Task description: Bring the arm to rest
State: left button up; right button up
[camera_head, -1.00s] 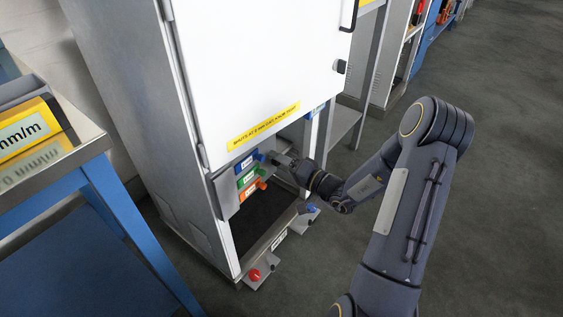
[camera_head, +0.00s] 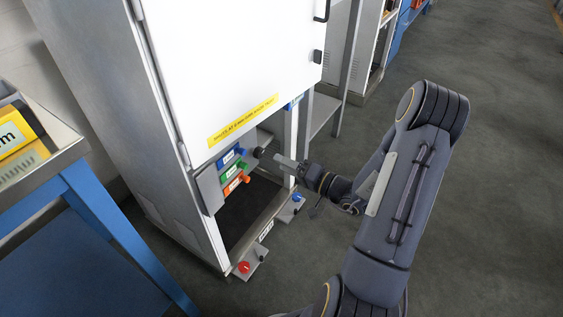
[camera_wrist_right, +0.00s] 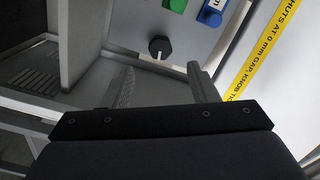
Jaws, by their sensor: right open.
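My right arm reaches in from the lower right in the head view. Its gripper (camera_head: 284,160) is beside the open lower bay of the white dispenser cabinet (camera_head: 222,75). In the right wrist view the two fingers of the right gripper (camera_wrist_right: 160,88) stand apart with nothing between them. A black knob (camera_wrist_right: 159,46) on the grey panel lies just beyond the fingertips, apart from them. The knob also shows in the head view (camera_head: 259,153). My left gripper is not in view.
Blue, green and orange labelled parts (camera_head: 233,172) sit on the panel left of the knob. A red button (camera_head: 244,267) and a blue one (camera_head: 297,197) are at the cabinet's foot. A blue-legged bench (camera_head: 110,220) stands at left. Floor at right is clear.

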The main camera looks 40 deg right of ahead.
jog(key=shift+a, duration=0.1)
dwell(0.3)
jog(key=s+a+r+n+g+y, duration=0.3)
jog(key=s+a+r+g, duration=0.15)
jog(key=a, duration=0.35)
jog(key=s+a+r+n+g+y, duration=0.35)
jog(key=a+r+g, duration=0.2)
jog(key=a, duration=0.25)
jog(key=s+a+n+g+h, duration=0.1)
jog(key=s+g+h, duration=0.2)
jog(key=s+h, duration=0.65)
jog(key=s+d+r+t+p, duration=0.1)
jog(key=s+r+p, duration=0.1)
jog(key=r+p, duration=1.3)
jog(key=s+d+r+t+p, duration=0.1)
jog(key=s+r+p, duration=0.1)
jog(key=r+p, duration=1.3)
jog(key=shift+s+d+r, duration=0.15)
jog(key=shift+d+r, duration=0.1)
jog(key=shift+r, duration=0.1)
